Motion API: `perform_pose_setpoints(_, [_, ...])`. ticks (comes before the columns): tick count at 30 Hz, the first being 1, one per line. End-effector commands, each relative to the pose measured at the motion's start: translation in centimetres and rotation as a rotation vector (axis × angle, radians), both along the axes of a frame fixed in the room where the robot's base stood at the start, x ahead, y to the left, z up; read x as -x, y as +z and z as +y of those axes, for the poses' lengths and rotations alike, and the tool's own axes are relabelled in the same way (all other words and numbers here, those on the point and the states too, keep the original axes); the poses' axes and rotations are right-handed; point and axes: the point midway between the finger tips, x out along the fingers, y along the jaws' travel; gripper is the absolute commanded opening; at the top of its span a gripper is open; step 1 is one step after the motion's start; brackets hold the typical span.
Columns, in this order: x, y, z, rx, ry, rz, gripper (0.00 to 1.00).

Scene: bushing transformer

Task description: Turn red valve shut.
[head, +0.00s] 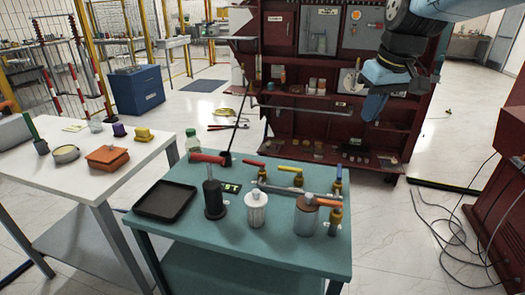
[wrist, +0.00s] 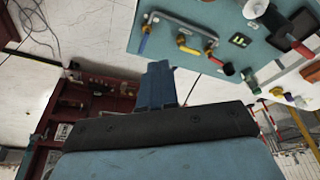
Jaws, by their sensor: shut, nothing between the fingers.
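A red valve lever (head: 254,163) sits at the left end of a grey pipe with valves (head: 285,190) on the teal table. In the wrist view the red lever (wrist: 216,62) shows right of a yellow valve lever (wrist: 187,46) and a blue one (wrist: 143,43). In the head view the yellow lever (head: 290,169) and the blue lever (head: 338,172) stand to its right. My gripper (head: 373,110) is shut and empty, high beyond the table's right side, apart from the valves. Its blue fingers (wrist: 158,85) show in the wrist view.
The teal table (head: 170,232) also holds a black tray (head: 164,201), a black cylinder with a red handle (head: 214,198), a white insulator (head: 257,210) and a grey canister (head: 306,217). A white table (head: 75,182) stands left. A dark red shelf unit (head: 320,105) stands behind; cables (head: 450,235) lie right.

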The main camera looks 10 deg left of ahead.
Motion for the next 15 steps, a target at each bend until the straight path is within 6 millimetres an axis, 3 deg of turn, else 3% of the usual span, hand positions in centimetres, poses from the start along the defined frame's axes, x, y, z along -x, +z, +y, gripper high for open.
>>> perform_pose_setpoints(3, [-3.3, -0.5, 1.9, -0.008, 0.092, 0.043, 0.0])
perform_pose_setpoints(15, [-13.4, -3.9, 8.7, -0.081, 0.414, 0.162, 0.0])
